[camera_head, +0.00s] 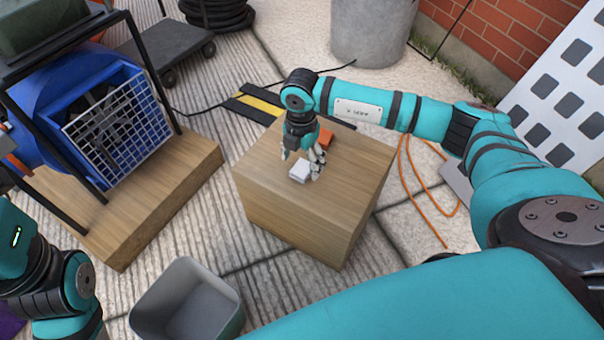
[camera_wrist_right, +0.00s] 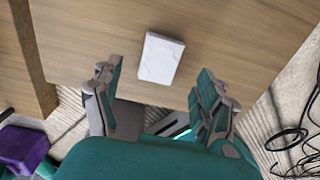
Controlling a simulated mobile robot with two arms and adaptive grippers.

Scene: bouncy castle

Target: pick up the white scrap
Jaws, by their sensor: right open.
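The white scrap (camera_head: 299,172) is a small pale block lying on top of the wooden box (camera_head: 352,188). In the right wrist view the white scrap (camera_wrist_right: 161,58) lies flat on the wood, just beyond the fingertips and roughly centred between them. My right gripper (camera_head: 302,163) is over the box top with its fingers pointing down, close to the scrap. In the right wrist view this gripper (camera_wrist_right: 156,78) is open, with nothing between its fingers. My left arm shows at the lower left of the head view, but its gripper does not show.
An orange object (camera_head: 326,138) lies on the box behind my right gripper. A grey bin (camera_head: 172,280) stands in front of the box at the left. A blue blower (camera_head: 85,115) sits on a wooden platform (camera_head: 165,190). An orange cable (camera_head: 412,190) runs right of the box.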

